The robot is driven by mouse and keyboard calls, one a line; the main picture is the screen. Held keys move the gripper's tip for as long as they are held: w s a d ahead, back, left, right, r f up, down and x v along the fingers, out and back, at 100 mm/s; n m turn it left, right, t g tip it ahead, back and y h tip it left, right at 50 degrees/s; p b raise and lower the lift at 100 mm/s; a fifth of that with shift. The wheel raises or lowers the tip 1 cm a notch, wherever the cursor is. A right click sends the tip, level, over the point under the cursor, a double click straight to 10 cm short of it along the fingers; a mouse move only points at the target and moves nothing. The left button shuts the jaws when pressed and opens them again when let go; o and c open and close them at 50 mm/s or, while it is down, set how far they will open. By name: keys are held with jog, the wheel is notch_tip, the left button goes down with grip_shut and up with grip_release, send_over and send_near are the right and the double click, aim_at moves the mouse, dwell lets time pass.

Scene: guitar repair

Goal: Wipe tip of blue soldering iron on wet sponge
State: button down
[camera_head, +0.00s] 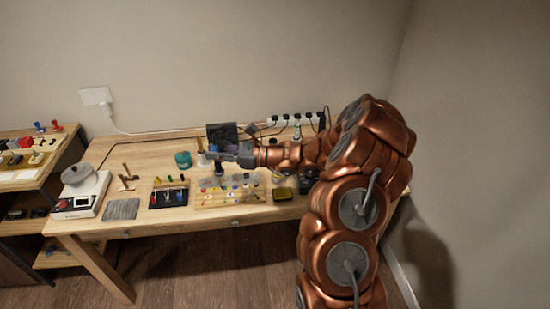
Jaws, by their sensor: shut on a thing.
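My copper arm reaches in from the right. My gripper (217,157) is above the middle of the wooden workbench and is shut on the blue soldering iron (219,168). The iron appears as a small, dark blue upright shape under the fingers. Its tip is too small to make out. A yellow pad in a dark holder, which looks like the sponge (282,193), lies near the front edge of the bench, to the right of my gripper and apart from it. I cannot tell whether it is wet.
Small parts on a board (232,197) lie below my gripper. A dark box (222,132) and a teal container (183,160) stand behind. Dark equipment (308,172) sits by my arm. A tool tray (168,197), grey mat (121,209) and white device (80,198) are left.

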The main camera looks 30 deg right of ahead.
jog(key=s+d+f+t+h+b, duration=0.1)
jog(key=s+d+f+b, duration=0.15)
jog(key=d+b, duration=0.75)
jog(key=s+d+f+t+b, duration=0.1)
jog(key=s+d+f+b, duration=0.15)
jog(key=d+b, duration=0.85)
notch_tip(320, 180, down, 6)
jog(key=b, duration=0.6)
jog(key=shift+s+f, duration=0.2)
jog(key=shift+s, duration=0.05)
jog(key=shift+a+r+p, duration=0.1)
jog(key=shift+p, duration=0.8)
jog(key=shift+f, duration=0.75)
dwell(1.0)
